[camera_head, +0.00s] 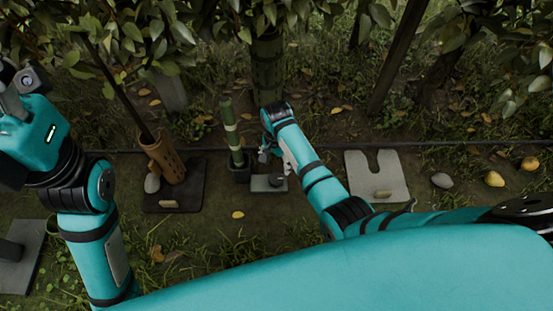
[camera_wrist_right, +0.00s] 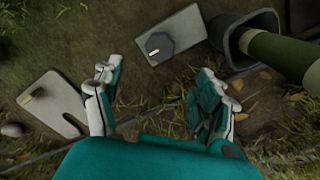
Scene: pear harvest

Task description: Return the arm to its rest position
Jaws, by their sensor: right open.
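My right arm reaches into the middle of the head view. My right gripper (camera_head: 268,150) is low over the ground there, just right of a green banded post (camera_head: 232,138) and above a small grey plate with a dark knob (camera_head: 268,183). In the right wrist view its two fingers (camera_wrist_right: 158,100) are spread wide with nothing between them. The knobbed plate (camera_wrist_right: 178,36) and the post (camera_wrist_right: 285,58) lie beyond the fingertips, apart from them. My left arm is raised at the left edge of the head view. Its gripper (camera_head: 22,88) shows only in part, and its jaws are unclear.
A slotted grey plate (camera_head: 392,183) lies right of my right arm. A stone (camera_head: 441,181) and two yellow pears (camera_head: 495,179) lie farther right. A brown perforated tube (camera_head: 168,160) stands on a black plate (camera_head: 188,195) to the left. Trunks and leafy branches (camera_head: 130,30) fill the far side.

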